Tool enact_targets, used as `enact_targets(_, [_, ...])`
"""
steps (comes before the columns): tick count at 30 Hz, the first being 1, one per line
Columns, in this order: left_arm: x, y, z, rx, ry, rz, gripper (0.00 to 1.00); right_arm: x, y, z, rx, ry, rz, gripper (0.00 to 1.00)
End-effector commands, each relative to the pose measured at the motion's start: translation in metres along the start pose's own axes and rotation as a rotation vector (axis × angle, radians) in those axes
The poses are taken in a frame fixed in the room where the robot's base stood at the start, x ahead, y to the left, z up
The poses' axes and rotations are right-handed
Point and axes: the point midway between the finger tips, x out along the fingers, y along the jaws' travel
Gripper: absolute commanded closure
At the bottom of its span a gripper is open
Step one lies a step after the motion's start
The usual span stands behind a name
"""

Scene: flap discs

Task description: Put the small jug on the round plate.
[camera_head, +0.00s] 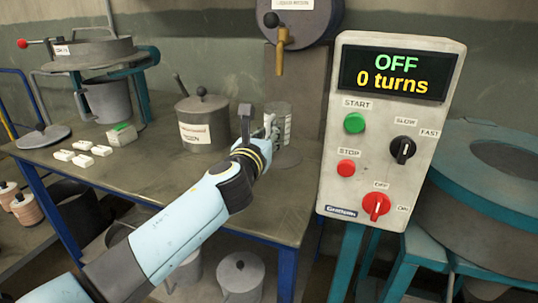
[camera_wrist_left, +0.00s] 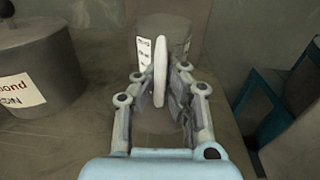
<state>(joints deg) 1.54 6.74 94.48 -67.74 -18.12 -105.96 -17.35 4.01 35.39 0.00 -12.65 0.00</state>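The small jug (camera_head: 283,117) is a grey metal cylinder with a pale label, at the back right of the table. In the left wrist view the jug (camera_wrist_left: 178,35) is straight ahead, its pale upright handle between my fingers. My left gripper (camera_head: 270,127) is at the jug's left side in the head view. In the wrist view the left gripper (camera_wrist_left: 160,78) appears shut on the handle. My right gripper is not in view.
A lidded pot (camera_head: 203,130) stands left of my gripper. The control box (camera_head: 390,130) stands at the right, reading OFF, 0 turns. The table's front middle is bare beneath my arm.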

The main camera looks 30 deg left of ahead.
Motion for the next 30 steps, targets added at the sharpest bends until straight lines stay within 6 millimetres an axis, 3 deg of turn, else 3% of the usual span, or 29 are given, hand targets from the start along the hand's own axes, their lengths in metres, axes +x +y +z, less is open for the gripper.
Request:
enact_targets(6, [0.0,0.0,-0.035,0.001,0.002,-0.001,1.0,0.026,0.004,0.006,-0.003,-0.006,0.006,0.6])
enact_targets(19, [0.0,0.0,-0.038,0.0,0.0,0.0,0.99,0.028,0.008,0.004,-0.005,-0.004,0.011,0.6])
enact_targets(25, [0.0,0.0,-0.036,0.0,0.0,0.0,0.73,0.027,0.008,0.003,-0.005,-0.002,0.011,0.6])
enact_targets(30, [0.0,0.0,-0.036,0.0,0.0,0.0,0.71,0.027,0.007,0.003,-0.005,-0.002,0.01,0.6])
